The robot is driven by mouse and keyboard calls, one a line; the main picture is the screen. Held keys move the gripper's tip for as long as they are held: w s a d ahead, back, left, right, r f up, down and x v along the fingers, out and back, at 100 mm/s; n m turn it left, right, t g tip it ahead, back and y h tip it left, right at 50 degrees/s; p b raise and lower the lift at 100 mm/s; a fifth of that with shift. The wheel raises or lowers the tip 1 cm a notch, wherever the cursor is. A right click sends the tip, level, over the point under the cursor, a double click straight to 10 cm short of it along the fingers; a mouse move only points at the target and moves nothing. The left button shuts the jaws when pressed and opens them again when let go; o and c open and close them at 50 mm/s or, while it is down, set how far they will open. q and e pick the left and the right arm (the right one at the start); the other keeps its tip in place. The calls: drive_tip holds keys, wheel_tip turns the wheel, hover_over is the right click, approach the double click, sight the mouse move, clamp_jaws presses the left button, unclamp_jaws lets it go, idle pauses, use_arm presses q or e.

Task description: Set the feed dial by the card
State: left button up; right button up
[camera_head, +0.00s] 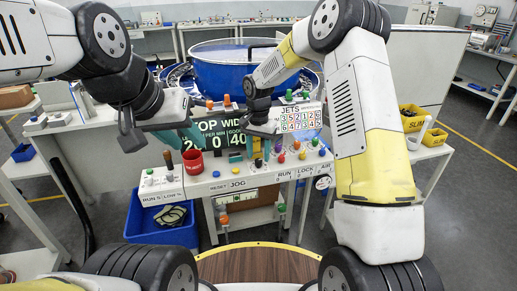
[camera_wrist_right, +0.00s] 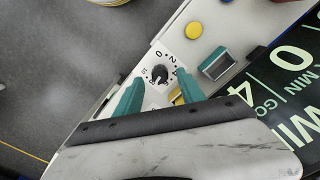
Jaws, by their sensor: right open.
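The black feed dial (camera_wrist_right: 160,74) sits on a white panel with numbers around it in the right wrist view. My right gripper (camera_wrist_right: 160,92) is open, its two teal fingertips either side of the dial and apart, as seen there; I cannot tell whether they touch it. In the head view the right gripper (camera_head: 262,146) hangs over the bench panel and the dial is not clear. A white card marked JETS (camera_head: 298,118) with coloured numbers stands behind it. A dark green board (camera_head: 222,135) with pale words and numbers stands left of it.
A yellow button (camera_wrist_right: 194,30) and a teal-framed switch (camera_wrist_right: 217,64) lie close to the dial. A large blue bowl (camera_head: 222,76) is behind. A blue bin (camera_head: 165,222) is below.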

sight(259, 163)
drive_tip(key=shift+f, duration=1.35)
clamp_jaws()
drive_tip(key=shift+n, duration=0.3)
drive_tip(key=n, duration=1.3)
drive_tip(key=shift+n, duration=0.4)
